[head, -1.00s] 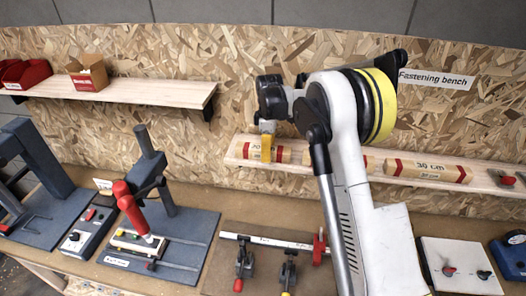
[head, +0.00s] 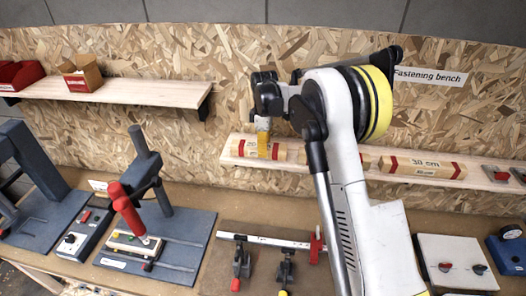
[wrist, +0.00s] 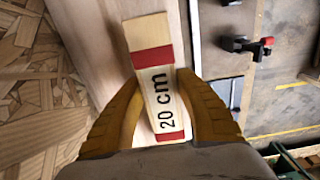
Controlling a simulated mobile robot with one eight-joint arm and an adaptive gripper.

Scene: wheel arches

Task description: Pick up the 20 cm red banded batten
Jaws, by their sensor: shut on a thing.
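The 20 cm red banded batten (head: 238,148) is a short pale wood piece with red bands, at the left end of the lower wall shelf (head: 330,179). In the wrist view the batten (wrist: 152,58) shows its "20 cm" label and two red bands. My gripper (wrist: 163,78) has its yellow fingers on both long sides of the batten, shut on it. In the head view my gripper (head: 264,145) comes down on the batten from above. I cannot tell whether the batten is clear of the shelf. My arm hides part of the shelf to the right.
A 30 cm banded batten (head: 422,166) lies farther right on the same shelf. An upper shelf (head: 150,92) with red bins and a carton (head: 83,73) is at the left.

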